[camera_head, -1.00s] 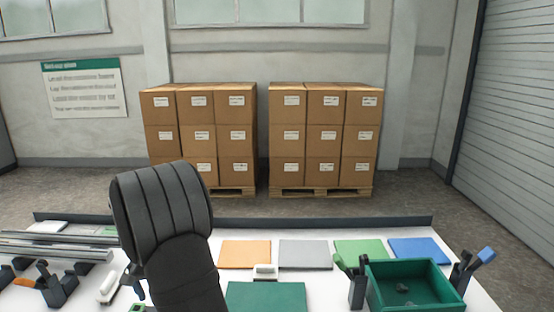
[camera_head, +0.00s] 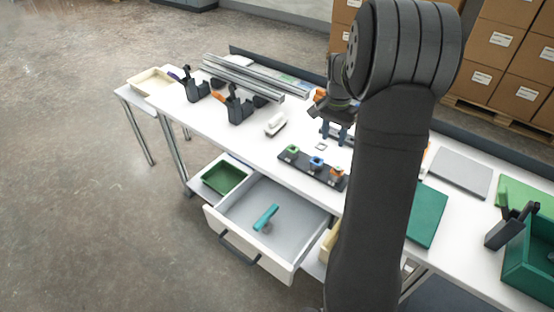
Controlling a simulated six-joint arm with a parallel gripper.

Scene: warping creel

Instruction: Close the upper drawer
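The drawer (camera_head: 277,258) under the white workbench is pulled out. Its white front with a dark bar handle (camera_head: 240,247) faces the lower left of the view. A teal tool (camera_head: 265,218) lies on its grey floor. Only this one drawer shows, so I cannot tell from this view whether it is the upper one. My gripper (camera_head: 337,131) is over the benchtop, beyond the drawer and apart from it. Its fingers are small and partly merge with things behind, so I cannot tell whether it is open.
A green tray (camera_head: 224,178) sits on a low shelf left of the drawer. A dark rack (camera_head: 312,167) with coloured pieces stands on the benchtop (camera_head: 245,133) above the drawer. Metal rails (camera_head: 243,76) lie further back. The floor (camera_head: 90,215) left of the drawer is clear.

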